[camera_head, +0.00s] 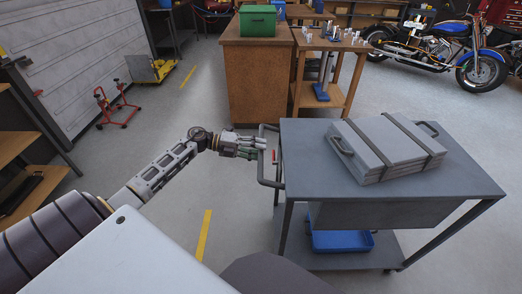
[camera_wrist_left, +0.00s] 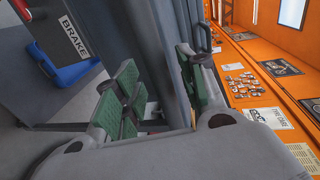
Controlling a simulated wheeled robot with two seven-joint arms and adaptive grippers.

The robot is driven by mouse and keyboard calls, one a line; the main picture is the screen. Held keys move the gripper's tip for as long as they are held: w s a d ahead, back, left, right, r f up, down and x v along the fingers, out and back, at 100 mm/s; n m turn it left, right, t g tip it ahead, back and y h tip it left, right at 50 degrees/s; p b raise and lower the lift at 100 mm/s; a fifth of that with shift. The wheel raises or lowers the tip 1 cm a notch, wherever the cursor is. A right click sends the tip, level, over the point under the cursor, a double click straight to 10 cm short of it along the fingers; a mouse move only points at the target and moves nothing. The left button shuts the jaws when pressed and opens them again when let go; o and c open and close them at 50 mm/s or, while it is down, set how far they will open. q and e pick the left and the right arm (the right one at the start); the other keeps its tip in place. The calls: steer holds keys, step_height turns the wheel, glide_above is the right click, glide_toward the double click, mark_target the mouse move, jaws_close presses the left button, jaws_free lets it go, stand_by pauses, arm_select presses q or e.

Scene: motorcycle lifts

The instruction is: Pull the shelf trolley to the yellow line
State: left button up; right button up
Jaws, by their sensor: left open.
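The shelf trolley (camera_head: 310,150) is grey, with a flat top and a lower shelf, and stands at the right in the head view. Its dark handle (camera_head: 262,170) sticks out on its left side, with a red part beside it. My left gripper (camera_head: 258,146) is open at the handle's upper end. In the wrist view its green-padded fingers (camera_wrist_left: 157,72) are apart, with a blue-grey surface between or behind them; I cannot tell whether they touch the handle. A yellow line (camera_head: 203,235) is on the floor left of the trolley. My right gripper is out of view.
A grey case (camera_head: 380,145) lies on the trolley's top and a blue bin (camera_head: 342,241) on its lower shelf. A wooden cabinet (camera_head: 255,80) stands behind, and a red stand (camera_head: 116,106) at the left. Another yellow dash (camera_head: 188,77) lies farther back. The floor left of the trolley looks clear.

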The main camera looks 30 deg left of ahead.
arm_select(q)
steer(key=shift+w+d+f, duration=0.1)
steer(key=shift+w+d, duration=0.25)
steer(key=shift+d, duration=0.2)
jaws_close()
